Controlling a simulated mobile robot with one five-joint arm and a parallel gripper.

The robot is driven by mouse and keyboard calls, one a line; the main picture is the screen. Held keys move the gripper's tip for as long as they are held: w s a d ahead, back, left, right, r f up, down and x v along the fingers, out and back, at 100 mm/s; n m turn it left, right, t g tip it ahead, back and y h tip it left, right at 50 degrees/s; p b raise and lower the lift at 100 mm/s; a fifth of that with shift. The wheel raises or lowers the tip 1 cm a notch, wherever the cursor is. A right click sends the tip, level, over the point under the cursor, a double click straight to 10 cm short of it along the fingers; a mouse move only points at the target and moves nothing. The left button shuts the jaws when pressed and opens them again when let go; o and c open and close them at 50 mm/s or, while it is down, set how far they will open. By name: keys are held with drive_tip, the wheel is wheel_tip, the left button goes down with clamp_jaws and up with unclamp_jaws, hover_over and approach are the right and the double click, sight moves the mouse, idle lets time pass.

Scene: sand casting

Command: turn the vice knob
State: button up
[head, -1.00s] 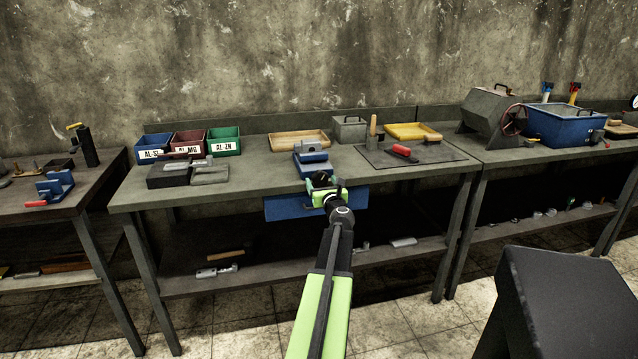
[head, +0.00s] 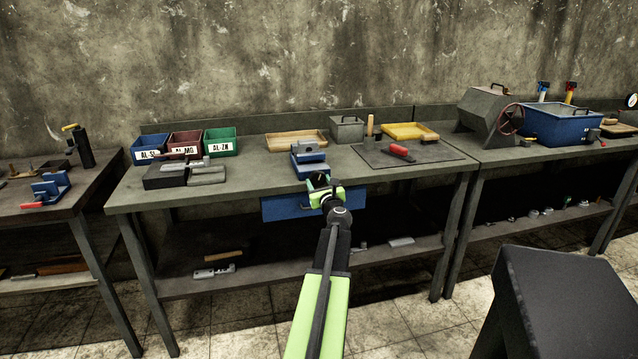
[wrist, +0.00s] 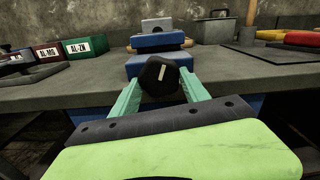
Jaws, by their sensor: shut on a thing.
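The blue vice (head: 309,163) with a grey top stands at the front edge of the middle bench. It also shows in the wrist view (wrist: 152,66), straight ahead. Its black, faceted knob (wrist: 160,76) faces me and bears a white mark that stands nearly upright. My gripper (head: 322,184) is at the knob, in front of the bench edge. In the wrist view my gripper (wrist: 161,86) has one green finger on each side of the knob and is shut on it. The finger contact behind the knob is hidden.
A blue drawer (head: 284,207) hangs under the bench top, just below my gripper. Labelled bins (head: 186,144) and grey blocks (head: 172,177) lie to the left. A dark mat (head: 428,154) with a red-handled tool is to the right. Wooden (head: 296,139) and yellow (head: 404,130) trays stand behind.

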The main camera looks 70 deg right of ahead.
drive_tip(key=shift+w+a+n, duration=0.1)
drive_tip(key=shift+n, duration=2)
drive_tip(key=o, duration=1.4)
drive_tip(key=shift+c, duration=0.2)
